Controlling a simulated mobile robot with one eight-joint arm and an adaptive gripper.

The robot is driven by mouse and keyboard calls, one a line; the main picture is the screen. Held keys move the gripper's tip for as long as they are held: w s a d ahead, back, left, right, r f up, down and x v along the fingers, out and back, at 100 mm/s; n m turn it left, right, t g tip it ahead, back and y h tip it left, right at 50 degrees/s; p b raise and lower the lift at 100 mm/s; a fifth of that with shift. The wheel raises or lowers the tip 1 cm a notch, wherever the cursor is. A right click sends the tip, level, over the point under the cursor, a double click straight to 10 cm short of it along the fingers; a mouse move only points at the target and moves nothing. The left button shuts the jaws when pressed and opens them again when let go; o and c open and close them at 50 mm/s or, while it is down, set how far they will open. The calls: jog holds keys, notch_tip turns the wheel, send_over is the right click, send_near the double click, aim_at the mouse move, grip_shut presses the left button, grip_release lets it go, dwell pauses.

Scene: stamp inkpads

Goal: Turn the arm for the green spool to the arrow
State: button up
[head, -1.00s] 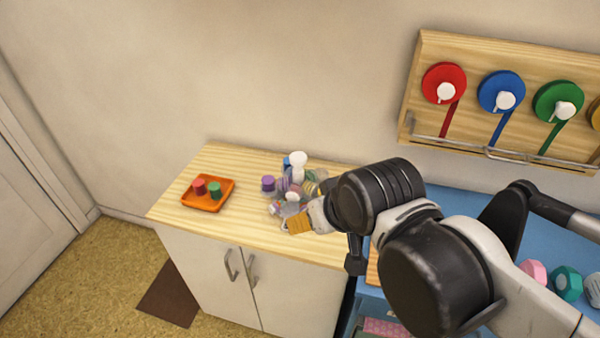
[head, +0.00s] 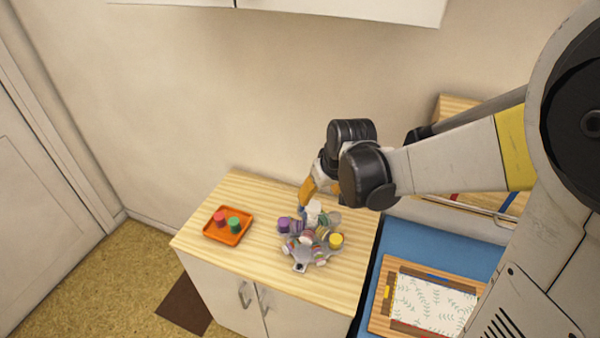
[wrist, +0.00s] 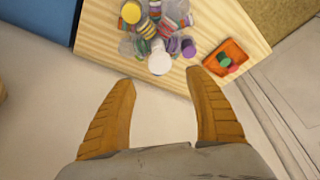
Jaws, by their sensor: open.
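A grey stand with several arms (head: 300,262) carries coloured round pieces and a white-topped post (head: 314,208) on the wooden cabinet top. In the wrist view the white top (wrist: 160,62) lies just beyond the gap between my fingertips. My gripper (head: 304,204) is open and empty, above and behind the stand. In the wrist view its orange fingers (wrist: 160,80) are spread wide. I cannot make out an arrow or which arm is for the green spool. The green spool on the wall rack (head: 455,104) is hidden behind my arm.
An orange tray (head: 208,235) with a red piece (head: 220,217) and a green piece (head: 234,224) stands left of the stand. A blue surface (head: 440,245) with a wood-framed patterned sheet (head: 432,303) lies to the right. The wall is close behind.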

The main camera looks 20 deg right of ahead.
aim_at(313, 205)
jog(key=b+x, duration=0.2)
jog(key=x, duration=0.7)
jog(key=shift+b, duration=0.35)
grip_shut()
